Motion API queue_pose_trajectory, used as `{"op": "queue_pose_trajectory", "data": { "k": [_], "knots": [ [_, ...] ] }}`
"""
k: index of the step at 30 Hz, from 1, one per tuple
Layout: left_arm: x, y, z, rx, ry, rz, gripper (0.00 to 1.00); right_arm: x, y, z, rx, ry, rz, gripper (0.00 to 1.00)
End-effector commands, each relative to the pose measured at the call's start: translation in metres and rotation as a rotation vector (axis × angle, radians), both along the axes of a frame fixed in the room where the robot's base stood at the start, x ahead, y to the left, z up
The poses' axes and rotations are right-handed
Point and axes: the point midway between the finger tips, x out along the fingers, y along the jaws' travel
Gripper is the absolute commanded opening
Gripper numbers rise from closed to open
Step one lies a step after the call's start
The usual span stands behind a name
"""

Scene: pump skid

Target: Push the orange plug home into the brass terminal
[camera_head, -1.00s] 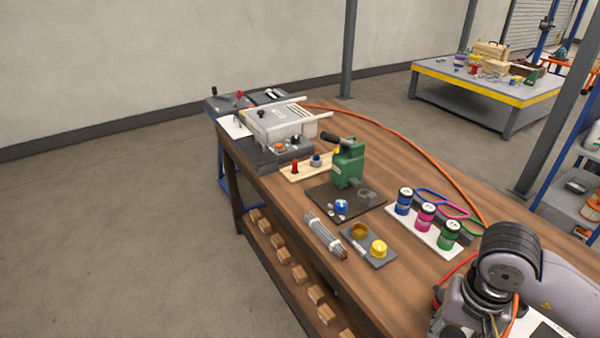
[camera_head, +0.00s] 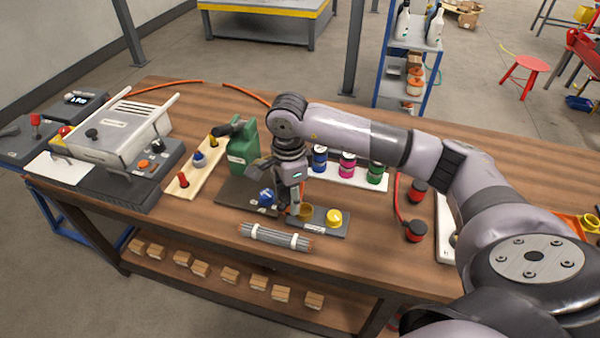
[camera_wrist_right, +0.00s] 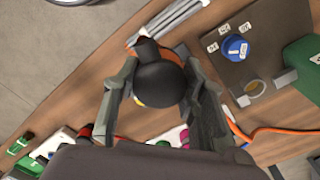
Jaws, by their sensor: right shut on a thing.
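My right gripper (camera_head: 292,200) reaches down over the middle of the bench, beside the brass terminal (camera_head: 306,212). That terminal is a round brass piece on a small dark plate, next to a yellow cap (camera_head: 334,217). In the wrist view, the right gripper (camera_wrist_right: 160,92) is shut on a rounded black body (camera_wrist_right: 160,82) with an orange edge (camera_wrist_right: 134,39); it looks like the orange plug. A bit of orange (camera_head: 302,187) also shows at the fingers in the head view. Whether plug and terminal touch is hidden. My left gripper is not in view.
A grey rod bundle (camera_head: 275,237) lies in front of the plate. A blue knob (camera_head: 267,197) and a green device (camera_head: 242,147) stand left of my gripper. Blue, pink and green jars (camera_head: 347,165) stand behind. The bench front (camera_head: 370,262) is clear.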

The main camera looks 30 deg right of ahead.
Motion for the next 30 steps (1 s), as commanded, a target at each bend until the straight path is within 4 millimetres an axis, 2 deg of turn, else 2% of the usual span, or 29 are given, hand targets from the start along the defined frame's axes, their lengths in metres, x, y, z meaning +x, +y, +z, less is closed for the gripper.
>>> {"op": "queue_pose_trajectory", "data": {
  "k": [3, 6, 12, 20, 30],
  "knots": [
    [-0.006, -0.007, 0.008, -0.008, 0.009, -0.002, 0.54, 0.018, -0.026, -0.003, -0.009, 0.003, -0.353, 0.05],
    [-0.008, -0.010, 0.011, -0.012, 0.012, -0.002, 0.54, 0.028, -0.043, -0.008, -0.013, 0.003, -0.592, 0.05],
    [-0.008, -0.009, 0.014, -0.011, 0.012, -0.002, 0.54, 0.038, -0.063, -0.013, -0.020, 0.000, -0.855, 0.05],
    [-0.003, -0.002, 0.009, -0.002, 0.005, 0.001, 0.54, 0.039, -0.066, -0.022, -0.022, 0.000, -0.896, 0.05],
    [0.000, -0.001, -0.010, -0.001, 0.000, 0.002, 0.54, 0.039, -0.065, -0.052, -0.020, 0.001, -0.894, 0.05]
  ]
}}
